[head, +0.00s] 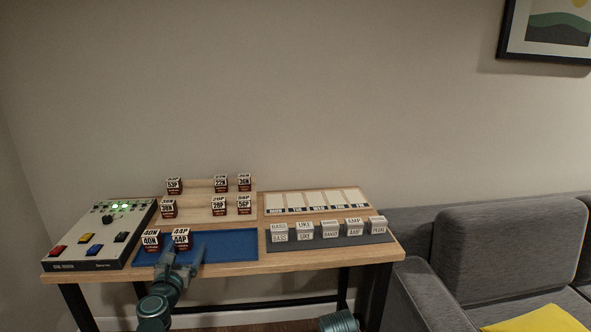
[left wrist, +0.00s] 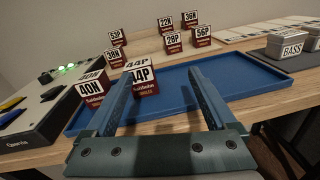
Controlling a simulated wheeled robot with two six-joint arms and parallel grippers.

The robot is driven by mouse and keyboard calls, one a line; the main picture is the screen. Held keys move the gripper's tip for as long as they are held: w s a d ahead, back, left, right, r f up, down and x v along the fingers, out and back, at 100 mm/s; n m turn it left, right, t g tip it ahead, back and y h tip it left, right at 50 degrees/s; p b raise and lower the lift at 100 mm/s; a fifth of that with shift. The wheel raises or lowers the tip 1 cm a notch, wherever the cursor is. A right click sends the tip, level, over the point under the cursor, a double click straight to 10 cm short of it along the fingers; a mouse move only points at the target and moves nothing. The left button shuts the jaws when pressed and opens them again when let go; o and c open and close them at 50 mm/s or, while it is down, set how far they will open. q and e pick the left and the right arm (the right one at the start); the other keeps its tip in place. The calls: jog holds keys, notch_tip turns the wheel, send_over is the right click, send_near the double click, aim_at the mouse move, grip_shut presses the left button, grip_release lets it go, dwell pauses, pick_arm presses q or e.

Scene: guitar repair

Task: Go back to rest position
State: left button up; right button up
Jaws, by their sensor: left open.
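My left gripper (head: 181,262) is open over the front part of the blue tray (head: 228,243). In the left wrist view its two blue fingers (left wrist: 160,95) are spread apart with nothing clamped between them. A box marked 44P (head: 181,238) stands in the tray just beyond the fingertips; in the left wrist view it shows beside the left finger, and I cannot tell whether they touch. A box marked 40N (head: 151,239) stands to its left in the tray. My right gripper is not in view; a teal part of my own body shows at the bottom edge.
A wooden stepped rack (head: 205,213) behind the tray holds several labelled boxes. A control panel (head: 98,235) stands at the left. Labelled grey blocks (head: 330,230) stand on a dark mat at the right, before a board of white cards (head: 316,201). A grey sofa (head: 490,250) is beside the table.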

pick_arm(q)
jog(key=d+m+h+p, duration=0.1)
jog(key=d+m, duration=0.2)
jog(key=d, duration=0.1)
jog(key=w+d+r+m+g+h+p, duration=0.1)
jog(key=d+m+h, duration=0.1)
jog(key=d+m, duration=0.1)
jog(key=d+r+m+h+p, duration=0.1)
jog(key=d+m+h+p, duration=0.1)
jog(key=d, duration=0.3)
jog(key=shift+w+r+m+g, duration=0.2)
jog(key=shift+m+g, duration=0.1)
jog(key=shift+m, duration=0.1)
jog(key=s+d+f+m+g+h+p, duration=0.1)
jog(key=s+d+m+g+h+p, duration=0.2)
jog(key=d+m, duration=0.45)
jog(key=s+d+f+m+g+h+p, duration=0.1)
jog(key=s+d+m+g+p, duration=0.2)
jog(key=d+m+g+p, duration=0.35)
jog(key=s+d+m+g+y+p, duration=0.2)
jog(key=s+m+g+y+p, duration=0.1)
jog(key=s+m, duration=0.5)
jog(key=s+d+r+m+g+y+p, duration=0.1)
jog(key=s+m+g+y+p, duration=0.3)
jog(key=s+m, duration=0.4)
jog(key=shift+s+d+r+m+y+p, duration=0.15)
jog(key=shift+s+d+m+y+p, duration=0.15)
jog(key=shift+d+m+y+p, duration=0.35)
